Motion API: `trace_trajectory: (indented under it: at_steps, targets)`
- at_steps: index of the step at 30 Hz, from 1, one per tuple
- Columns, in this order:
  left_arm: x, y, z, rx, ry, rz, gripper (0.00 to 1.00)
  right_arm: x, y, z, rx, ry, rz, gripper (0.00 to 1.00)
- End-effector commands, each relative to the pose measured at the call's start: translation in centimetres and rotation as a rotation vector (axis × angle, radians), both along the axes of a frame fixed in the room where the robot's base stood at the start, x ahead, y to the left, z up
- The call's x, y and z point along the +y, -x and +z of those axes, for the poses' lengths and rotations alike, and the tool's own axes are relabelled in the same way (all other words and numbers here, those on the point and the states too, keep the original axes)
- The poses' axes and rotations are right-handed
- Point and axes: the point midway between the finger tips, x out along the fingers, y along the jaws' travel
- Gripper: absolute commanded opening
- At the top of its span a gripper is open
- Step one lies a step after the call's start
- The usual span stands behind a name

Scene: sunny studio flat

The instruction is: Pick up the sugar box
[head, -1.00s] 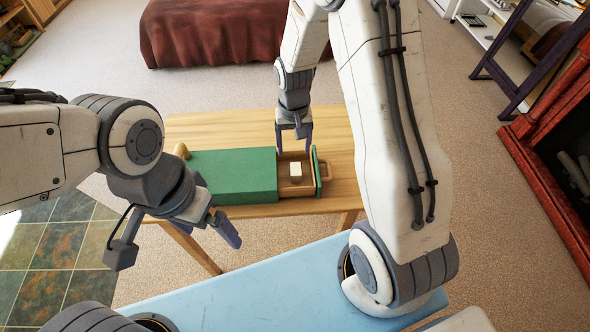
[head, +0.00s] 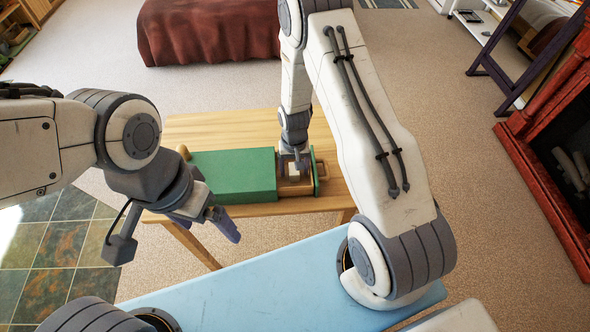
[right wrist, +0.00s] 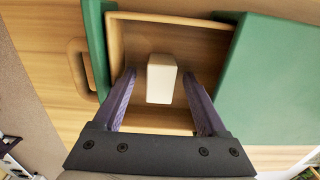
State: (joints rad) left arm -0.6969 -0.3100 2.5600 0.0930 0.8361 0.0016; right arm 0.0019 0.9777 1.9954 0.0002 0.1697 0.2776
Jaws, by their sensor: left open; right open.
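The sugar box looks to be the small cream-white block (right wrist: 161,80) inside the open wooden drawer (right wrist: 205,37) of a green cabinet (head: 232,175). In the head view the block (head: 294,171) is partly hidden by my right gripper. My right gripper (right wrist: 160,85) is open, pointing down into the drawer, with one finger on each side of the block. I see gaps between the fingers and the block. My left gripper (head: 188,225) is open and empty, near the front left edge of the wooden table.
The cabinet rests on a wooden table (head: 335,145). The drawer's green front (right wrist: 97,45) with its wooden handle (right wrist: 78,67) stands close to one finger. A bed with a dark red cover (head: 205,30) is behind, and a red fireplace (head: 545,140) is at right.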

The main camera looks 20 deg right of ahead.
Motion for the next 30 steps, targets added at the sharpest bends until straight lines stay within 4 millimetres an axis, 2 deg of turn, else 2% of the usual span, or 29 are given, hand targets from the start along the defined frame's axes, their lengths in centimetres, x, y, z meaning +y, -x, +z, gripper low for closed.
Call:
trace_trajectory:
  at_steps: [6,8,12,13,23,30]
  targets:
    - [0.0,0.0,0.0,0.0,0.0,0.0,0.96,0.0,-0.1,-0.1,-0.001,0.0,0.0,0.75]
    - [0.0,0.0,0.0,0.0,0.0,0.0,0.96,0.0,-0.1,-0.1,-0.001,0.0,0.0,0.56]
    - [0.0,0.0,0.0,0.0,0.0,0.0,0.96,0.0,0.0,-0.1,-0.001,0.0,0.0,0.02]
    - [0.0,0.0,0.0,0.0,0.0,0.0,0.96,0.0,0.0,-0.1,-0.001,0.0,0.0,0.0]
    - [0.0,0.0,-0.1,0.0,0.0,0.0,0.96,0.0,-0.1,0.2,-0.002,0.0,0.0,0.0]
    - [0.0,0.0,-0.8,0.0,0.0,0.0,0.96,0.0,-0.2,2.6,-0.007,0.0,0.0,0.0]
